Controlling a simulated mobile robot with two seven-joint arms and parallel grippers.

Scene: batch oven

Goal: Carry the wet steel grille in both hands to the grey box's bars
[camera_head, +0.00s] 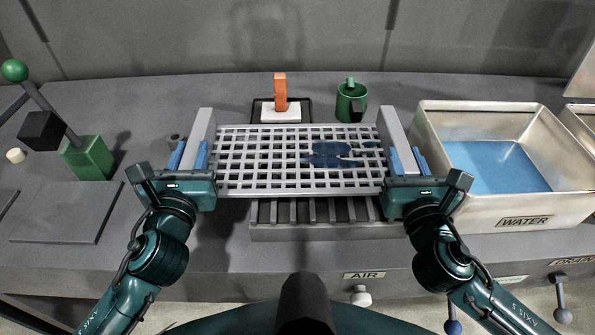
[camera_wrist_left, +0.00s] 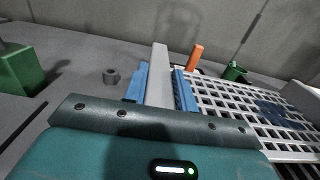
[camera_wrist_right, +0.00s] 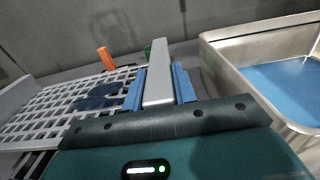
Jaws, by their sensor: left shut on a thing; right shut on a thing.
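The steel grille (camera_head: 265,155) is a light grey lattice with a raised bar at each end. A dark blue wet patch (camera_head: 335,155) lies on its right half. My left gripper (camera_head: 188,158) is shut on the left end bar, also seen in the left wrist view (camera_wrist_left: 160,85). My right gripper (camera_head: 405,162) is shut on the right end bar, also seen in the right wrist view (camera_wrist_right: 158,82). The grille looks about level, over the grey box (camera_head: 325,231) with its dark slots and bars. The grille hides the box's back part; I cannot tell whether they touch.
A steel basin marked WATER (camera_head: 525,222) with blue water stands at the right. Behind the grille are an orange-handled block (camera_head: 280,92) on a dark tray and a green mug (camera_head: 350,103). A green lever stand (camera_head: 88,158) is at the left.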

